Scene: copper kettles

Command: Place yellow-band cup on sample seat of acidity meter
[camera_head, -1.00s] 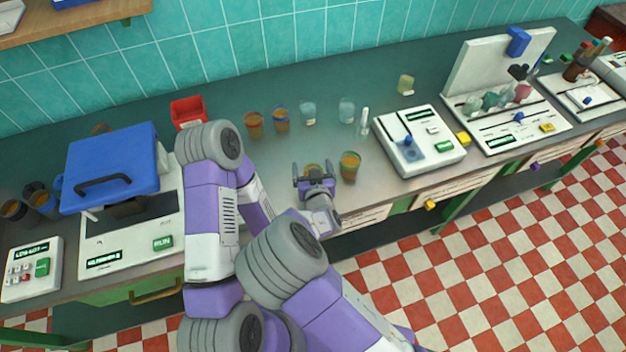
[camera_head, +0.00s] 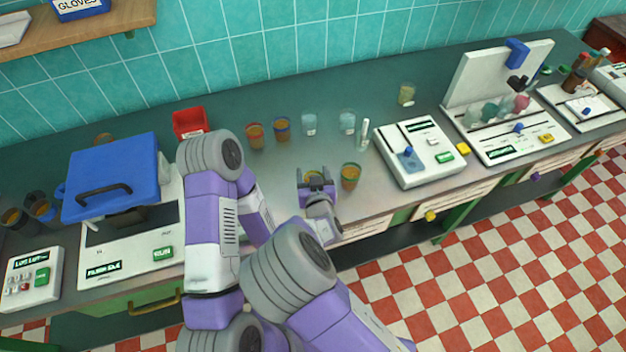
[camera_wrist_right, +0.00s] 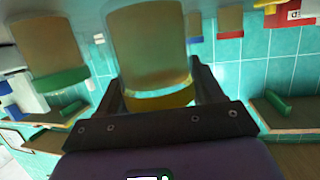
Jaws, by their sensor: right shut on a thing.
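The yellow-band cup, holding amber liquid, is between the fingers of my right gripper (camera_head: 316,180) near the counter's front edge. In the right wrist view the shut fingers are around the cup (camera_wrist_right: 150,45), and its yellow band shows low between them. In the head view the gripper hides most of it; I cannot tell whether it still touches the counter. A white instrument (camera_head: 418,153) with a round blue seat (camera_head: 408,160) stands to the right; it looks like the acidity meter, but its label is unreadable. My left gripper is not in view.
A green-band cup (camera_head: 350,176) stands just right of the held cup. Behind are two amber cups (camera_head: 255,135), two pale cups (camera_head: 347,122) and a white upright tube (camera_head: 364,134). A red bin (camera_head: 190,124) and blue-lidded machine (camera_head: 110,180) are left.

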